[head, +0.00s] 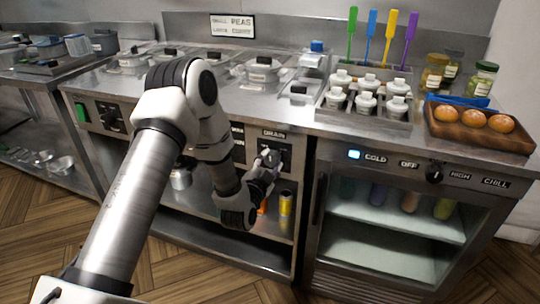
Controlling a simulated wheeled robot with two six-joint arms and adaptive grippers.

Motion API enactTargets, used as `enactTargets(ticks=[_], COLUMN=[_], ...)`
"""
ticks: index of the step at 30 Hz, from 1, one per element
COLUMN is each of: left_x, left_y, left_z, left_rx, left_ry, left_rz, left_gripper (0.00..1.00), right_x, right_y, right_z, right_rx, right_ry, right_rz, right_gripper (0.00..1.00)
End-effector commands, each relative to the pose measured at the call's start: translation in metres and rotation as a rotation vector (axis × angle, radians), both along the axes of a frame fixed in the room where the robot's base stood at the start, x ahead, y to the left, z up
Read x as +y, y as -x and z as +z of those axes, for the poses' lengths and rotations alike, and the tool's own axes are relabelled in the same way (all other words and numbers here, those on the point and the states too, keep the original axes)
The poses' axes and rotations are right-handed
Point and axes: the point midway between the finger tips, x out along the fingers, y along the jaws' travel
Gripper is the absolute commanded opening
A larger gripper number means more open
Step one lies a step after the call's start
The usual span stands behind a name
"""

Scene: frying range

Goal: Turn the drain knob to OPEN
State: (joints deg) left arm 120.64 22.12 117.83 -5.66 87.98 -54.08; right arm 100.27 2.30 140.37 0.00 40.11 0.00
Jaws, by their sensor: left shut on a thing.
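The drain knob sits on the dark control panel (284,150) below the "DRAIN" label (275,134), at the counter front in the head view. My left arm reaches across from the lower left, and my left gripper (268,160) is at the panel just under that label. It is shut on the drain knob, which its fingers mostly cover. I cannot read which way the knob points, and any OPEN mark is hidden. My right gripper is not in view.
A chiller (385,230) with its own black knob (434,174) stands right of the panel. A shelf below holds a yellow can (285,204). The counter bears lidded pots, bottles (366,103) and a wooden tray of buns (445,135). Wood floor is clear in front.

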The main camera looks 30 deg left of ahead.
Motion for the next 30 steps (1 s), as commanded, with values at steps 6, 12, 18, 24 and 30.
enactTargets(ticks=[6,12,18,24,30], left_x=[0.000,-0.001,0.000,0.000,0.000], left_y=[0.000,0.000,0.000,0.000,0.000], left_z=[0.004,0.005,0.004,0.003,0.001], left_rx=[0.050,0.093,0.136,0.167,0.187], left_ry=[-0.198,-0.382,-0.553,-0.687,-0.771], left_rz=[-0.001,-0.001,-0.002,-0.001,-0.001], left_gripper=[0.10,0.10,0.10,0.10,0.10], right_x=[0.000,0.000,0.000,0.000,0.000], right_y=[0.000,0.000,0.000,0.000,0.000], right_z=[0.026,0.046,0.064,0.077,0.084], right_rx=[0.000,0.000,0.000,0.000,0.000], right_ry=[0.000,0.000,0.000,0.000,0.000], right_rz=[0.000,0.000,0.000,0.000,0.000], right_gripper=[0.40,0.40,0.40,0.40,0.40])
